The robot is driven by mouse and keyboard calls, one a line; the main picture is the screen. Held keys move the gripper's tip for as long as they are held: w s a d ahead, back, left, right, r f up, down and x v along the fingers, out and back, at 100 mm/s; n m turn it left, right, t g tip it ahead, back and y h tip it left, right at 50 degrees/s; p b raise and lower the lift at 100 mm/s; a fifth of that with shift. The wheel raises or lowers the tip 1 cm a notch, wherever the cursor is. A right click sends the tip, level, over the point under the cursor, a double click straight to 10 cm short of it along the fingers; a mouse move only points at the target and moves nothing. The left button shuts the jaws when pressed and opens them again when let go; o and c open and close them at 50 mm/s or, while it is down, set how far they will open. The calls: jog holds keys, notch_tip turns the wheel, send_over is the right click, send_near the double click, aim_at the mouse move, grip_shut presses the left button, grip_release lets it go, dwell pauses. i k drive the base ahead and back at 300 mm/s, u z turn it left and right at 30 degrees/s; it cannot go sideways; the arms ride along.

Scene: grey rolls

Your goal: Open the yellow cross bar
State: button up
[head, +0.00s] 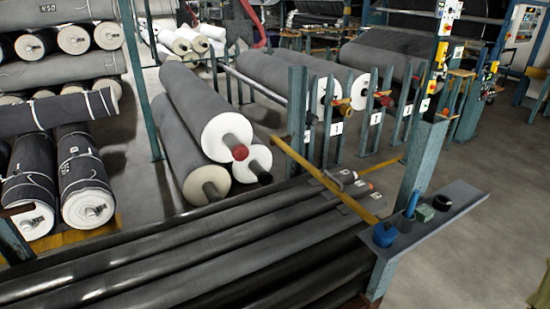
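The yellow cross bar (328,181) is a long thin bar in the middle right of the head view. It runs at a slant from beside the white-ended rolls down to the near right. Its lower end is close to the grey shelf (440,213) by a teal post (420,165). It passes beside or over the right ends of the long dark rolls (200,245); I cannot tell whether it touches them. My gripper is not in view.
Large grey rolls with white ends (212,130) lie behind the dark rolls. Numbered teal posts (297,110) stand beyond the bar. A blue object (385,234) and small dark items are on the shelf. Grey floor (490,160) is clear at the right.

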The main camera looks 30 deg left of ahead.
aim_at(354, 205)
jog(key=u, duration=0.75)
jog(key=i, duration=0.95)
jog(key=u, duration=0.65)
